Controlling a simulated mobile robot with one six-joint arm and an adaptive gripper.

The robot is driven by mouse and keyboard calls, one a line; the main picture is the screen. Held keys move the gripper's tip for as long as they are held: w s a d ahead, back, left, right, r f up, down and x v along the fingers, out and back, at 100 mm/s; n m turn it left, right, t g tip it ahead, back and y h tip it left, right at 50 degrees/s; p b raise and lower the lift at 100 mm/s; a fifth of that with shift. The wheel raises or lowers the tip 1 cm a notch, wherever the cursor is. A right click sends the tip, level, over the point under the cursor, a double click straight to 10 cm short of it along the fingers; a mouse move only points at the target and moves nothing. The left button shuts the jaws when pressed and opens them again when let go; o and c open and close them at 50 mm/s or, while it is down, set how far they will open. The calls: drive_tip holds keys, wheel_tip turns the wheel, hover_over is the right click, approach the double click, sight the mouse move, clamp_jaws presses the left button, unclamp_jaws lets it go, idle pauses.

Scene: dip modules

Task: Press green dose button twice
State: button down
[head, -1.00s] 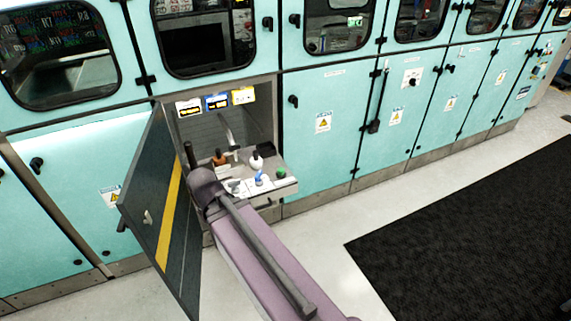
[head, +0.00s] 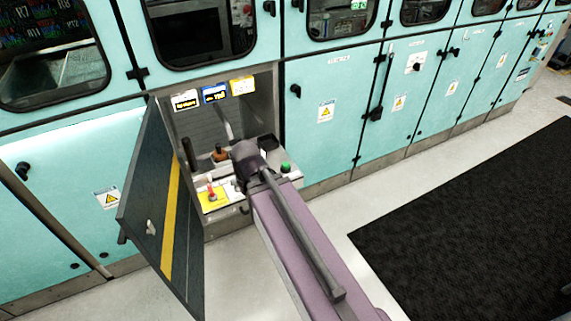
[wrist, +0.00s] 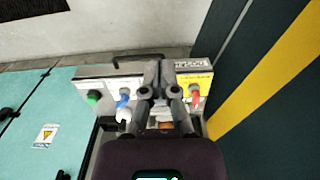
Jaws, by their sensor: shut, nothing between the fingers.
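The green dose button (head: 286,167) sits at the right end of the panel in the open cabinet bay in the head view. In the wrist view the green button (wrist: 94,97) is at the left of the panel, clear of my gripper. My gripper (wrist: 160,70) is shut and empty, over the middle of the panel, between the blue control and the red control. It is apart from the green button. In the head view my arm hides the fingertips and the middle of the panel.
A red lever (head: 211,190) stands on a yellow plate at the panel's left. A blue-topped control (wrist: 124,95) sits between my gripper and the green button. A brown knob (head: 220,153) is farther back. The open dark door (head: 160,205) bounds the left side.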

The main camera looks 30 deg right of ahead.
drive_tip(key=m+t+y+b, duration=0.1)
drive_tip(key=m+t+b, duration=0.75)
drive_tip(key=b, duration=0.25)
hover_over(286, 165)
drive_tip(key=shift+n+t, duration=0.35)
drive_tip(key=shift+n, duration=0.1)
wheel_tip(286, 165, down, 5)
drive_tip(key=shift+w+f, duration=0.1)
drive_tip(key=shift+f, duration=0.1)
drive_tip(key=shift+f, duration=0.2)
wheel_tip(286, 165, down, 8)
drive_tip(key=b, duration=0.8)
drive_tip(key=shift+f+b, duration=0.2)
drive_tip(key=shift+b, duration=0.2)
